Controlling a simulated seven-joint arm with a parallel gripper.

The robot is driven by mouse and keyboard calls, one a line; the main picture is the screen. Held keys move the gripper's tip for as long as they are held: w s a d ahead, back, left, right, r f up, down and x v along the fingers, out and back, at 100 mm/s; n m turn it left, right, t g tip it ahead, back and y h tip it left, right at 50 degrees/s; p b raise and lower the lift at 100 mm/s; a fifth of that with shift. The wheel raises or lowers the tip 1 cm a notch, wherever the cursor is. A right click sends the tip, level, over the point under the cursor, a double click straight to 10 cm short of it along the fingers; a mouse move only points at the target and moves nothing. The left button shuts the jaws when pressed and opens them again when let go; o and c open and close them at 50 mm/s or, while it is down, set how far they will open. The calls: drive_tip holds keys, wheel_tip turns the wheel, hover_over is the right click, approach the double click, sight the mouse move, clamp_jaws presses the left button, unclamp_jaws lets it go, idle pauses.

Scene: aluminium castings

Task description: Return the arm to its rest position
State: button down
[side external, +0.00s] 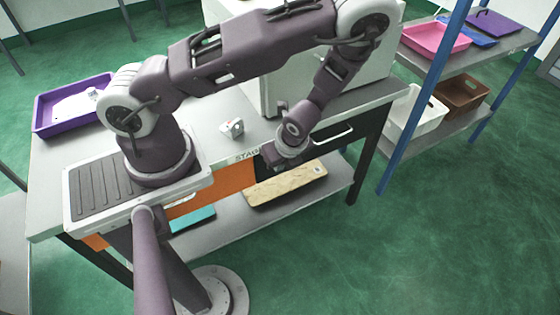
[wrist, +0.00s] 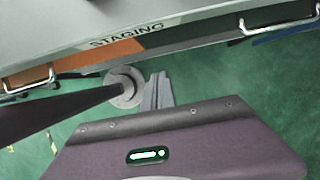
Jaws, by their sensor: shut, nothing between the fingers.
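My gripper (side external: 268,156) hangs at the front edge of the grey bench (side external: 215,150), beside the word STAGING and over the lower shelf. In the wrist view my gripper's fingers (wrist: 158,88) are together with nothing between them. My arm is raised over the bench and bent down at the elbow, its forearm reaching toward the front edge.
A purple tray (side external: 42,116) with a pale part sits at the bench's left. A white cabinet (side external: 345,70) stands behind my forearm. A wooden board (side external: 285,185) lies on the lower shelf. A blue-post rack (side external: 425,95) with trays and bins stands right. Green floor is open in front.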

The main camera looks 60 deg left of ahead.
wheel_tip(320, 180, up, 22)
drive_tip(key=w+d+n+t+h, duration=0.2)
drive_tip(key=d+n+t, duration=0.1)
drive_tip(key=n, duration=0.7)
drive_tip(key=s+d+r+n+t+h, duration=0.2)
drive_tip(key=s+r+n, duration=0.6)
drive_tip(key=s+r, duration=0.4)
drive_tip(key=shift+s+d+r+t, duration=0.3)
drive_tip(key=shift+s+d+r, duration=0.1)
drive_tip(key=shift+d+r, duration=0.4)
drive_tip(key=shift+a+r, duration=0.1)
drive_tip(key=shift+a, duration=0.05)
